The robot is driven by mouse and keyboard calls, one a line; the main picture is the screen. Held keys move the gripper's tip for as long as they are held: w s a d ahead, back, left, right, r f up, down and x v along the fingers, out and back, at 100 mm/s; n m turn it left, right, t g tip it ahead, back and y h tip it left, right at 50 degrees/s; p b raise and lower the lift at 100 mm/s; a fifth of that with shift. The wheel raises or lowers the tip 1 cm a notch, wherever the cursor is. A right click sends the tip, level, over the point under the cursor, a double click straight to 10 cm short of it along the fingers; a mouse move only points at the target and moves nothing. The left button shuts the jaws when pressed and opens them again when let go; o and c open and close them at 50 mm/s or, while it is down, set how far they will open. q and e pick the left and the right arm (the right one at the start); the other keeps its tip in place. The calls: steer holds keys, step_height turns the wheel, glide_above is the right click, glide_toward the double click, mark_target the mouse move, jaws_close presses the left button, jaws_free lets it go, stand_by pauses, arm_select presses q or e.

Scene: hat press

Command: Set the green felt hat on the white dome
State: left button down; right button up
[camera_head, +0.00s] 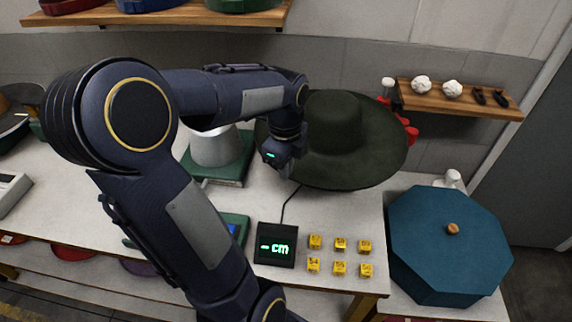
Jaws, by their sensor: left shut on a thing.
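The green felt hat (350,150), dark with a wide round brim, is held up over the right part of the table, crown upward. My left gripper (287,165) is at the left edge of its brim and is shut on it; the fingertips are mostly hidden behind my wrist. The white dome (214,148) stands on a green base to the left of the hat, partly hidden behind my left arm. The hat is apart from the dome, to its right. My right gripper does not show.
A black display reading "-cm" (276,244) and several yellow numbered blocks (340,244) lie at the table's front. A teal octagonal box (450,245) stands at the right. A wooden shelf (460,103) with small items is on the wall behind.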

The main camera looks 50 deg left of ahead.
arm_select(q)
steer(key=shift+f+b, duration=4.75)
steer(key=shift+f, duration=1.35)
steer(key=c, duration=1.5)
jaws_free()
step_height(320, 180, up, 8)
steer(key=shift+f+p, duration=0.1)
steer(key=shift+p, duration=0.35)
